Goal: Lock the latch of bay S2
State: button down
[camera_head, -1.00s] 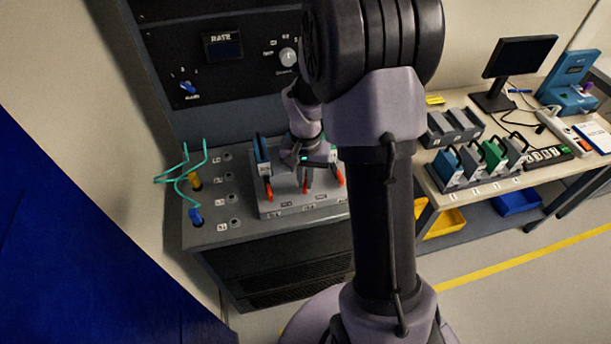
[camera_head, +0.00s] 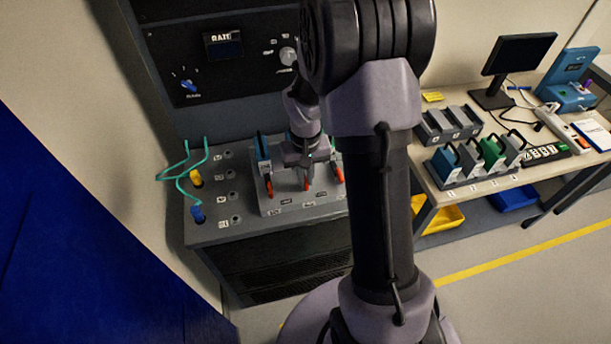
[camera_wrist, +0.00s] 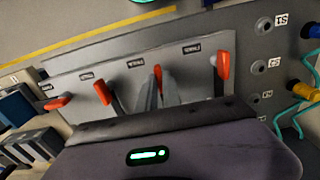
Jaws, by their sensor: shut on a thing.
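A grey latch block (camera_head: 285,208) on the bench top holds a row of orange-tipped latch levers. In the wrist view (camera_wrist: 182,62) several levers stand along the block, under small labels too blurred to read. My gripper (camera_wrist: 150,92) is shut on the second lever from the right (camera_wrist: 157,74), which is also the second from the left in the head view (camera_head: 306,184). Its orange tip shows beyond my fingers. The neighbouring lever (camera_wrist: 223,65) points up in the wrist view. The levers farther left (camera_wrist: 102,93) lean. The second lever's lower part is hidden.
A blue module (camera_head: 263,150) stands in the block's left bay. Yellow and blue plugs (camera_head: 197,213) with teal cables sit left of the block. A dark control panel (camera_head: 225,60) rises behind. A table with modules (camera_head: 470,165) and a monitor stands to the right.

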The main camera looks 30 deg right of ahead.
jog(key=c, duration=1.5)
grip_release()
notch_tip(320, 180, up, 18)
jog(key=p, duration=0.5)
jog(key=shift+f, duration=0.25)
jog(key=shift+a, duration=0.1)
jog(key=s+a+t+b, duration=0.2)
jog(key=s+a+b, duration=0.1)
jog(key=s+a, duration=0.2)
jog(key=s+a+t+y+b, duration=0.1)
jog(key=s+a+t+b, duration=0.1)
jog(key=s+a+b, duration=0.2)
jog(key=s+a+m+t+y+b, duration=0.1)
jog(key=s+a+b, duration=0.2)
jog(key=s+a, duration=0.4)
jog(key=shift+s+r+t+b, duration=0.35)
jog(key=shift+s+t, duration=0.05)
jog(key=shift+s, duration=0.35)
